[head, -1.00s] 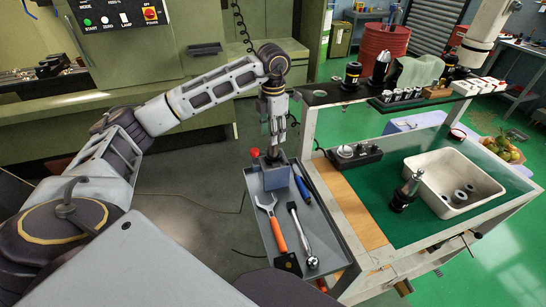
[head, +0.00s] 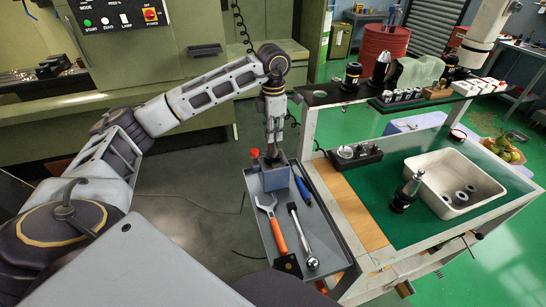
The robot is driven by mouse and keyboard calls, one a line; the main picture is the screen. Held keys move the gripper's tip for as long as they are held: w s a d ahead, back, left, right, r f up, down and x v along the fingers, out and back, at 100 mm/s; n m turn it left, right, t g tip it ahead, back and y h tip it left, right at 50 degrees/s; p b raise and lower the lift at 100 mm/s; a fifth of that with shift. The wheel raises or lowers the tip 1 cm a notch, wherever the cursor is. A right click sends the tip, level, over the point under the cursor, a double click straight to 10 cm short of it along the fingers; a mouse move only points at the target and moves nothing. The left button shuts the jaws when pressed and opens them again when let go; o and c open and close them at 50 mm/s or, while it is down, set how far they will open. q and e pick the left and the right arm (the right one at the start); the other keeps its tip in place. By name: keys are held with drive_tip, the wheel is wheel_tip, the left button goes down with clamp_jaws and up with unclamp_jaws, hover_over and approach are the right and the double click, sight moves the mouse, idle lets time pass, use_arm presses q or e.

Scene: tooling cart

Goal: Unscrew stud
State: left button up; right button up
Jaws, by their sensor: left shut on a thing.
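My left gripper (head: 272,146) points straight down over a blue-grey block (head: 276,180) at the far end of the grey tray. It is shut on a small part at the top of the block, taken to be the stud. The fingers hide the stud, and I cannot see its thread or whether it has risen. My right gripper is not in view.
The grey tray (head: 328,252) holds an orange-handled wrench (head: 273,222), a ratchet (head: 301,232) and a blue-handled tool (head: 302,188). A red-capped item (head: 254,155) stands beside the block. Right of it, the green-topped cart carries a white bin (head: 436,172) and a dark toolholder (head: 404,196).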

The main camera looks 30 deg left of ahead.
use_arm(q)
clamp_jaws()
drive_tip(key=shift+n, duration=0.6)
drive_tip(key=shift+n+p, duration=0.4)
drive_tip(key=shift+n, duration=2)
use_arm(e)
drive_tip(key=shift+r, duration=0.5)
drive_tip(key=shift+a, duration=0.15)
